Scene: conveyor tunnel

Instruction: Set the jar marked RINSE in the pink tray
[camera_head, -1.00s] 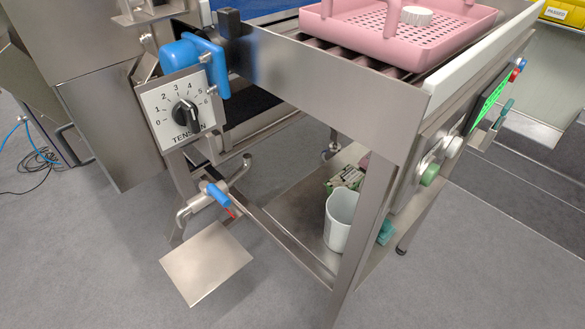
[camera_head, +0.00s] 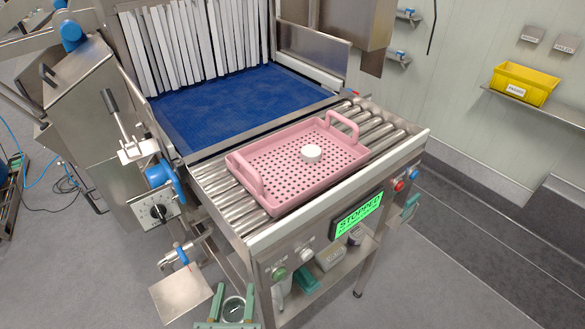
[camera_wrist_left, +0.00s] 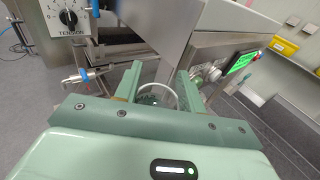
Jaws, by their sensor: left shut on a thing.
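The pink tray (camera_head: 283,200) sits on the rollers at the conveyor's near end, with a raised handle at each end. A small white round piece (camera_head: 311,153) stands on its perforated floor. My left gripper (camera_head: 233,309) is low at the bottom of the head view, in front of and below the conveyor. It is shut on a round jar with a pale rim (camera_head: 233,301). The jar also shows between the fingers in the left wrist view (camera_wrist_left: 148,100). Its marking cannot be read, and its lower part is hidden. My right gripper is out of view.
The conveyor's front rail (camera_head: 330,194) lies between my left gripper and the tray. A tension-dial box (camera_head: 157,210) and a flat metal plate (camera_head: 181,297) stick out at left. A green display (camera_head: 357,214) reads STOPPED. The lower shelf holds a teal item (camera_head: 307,281) and other things.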

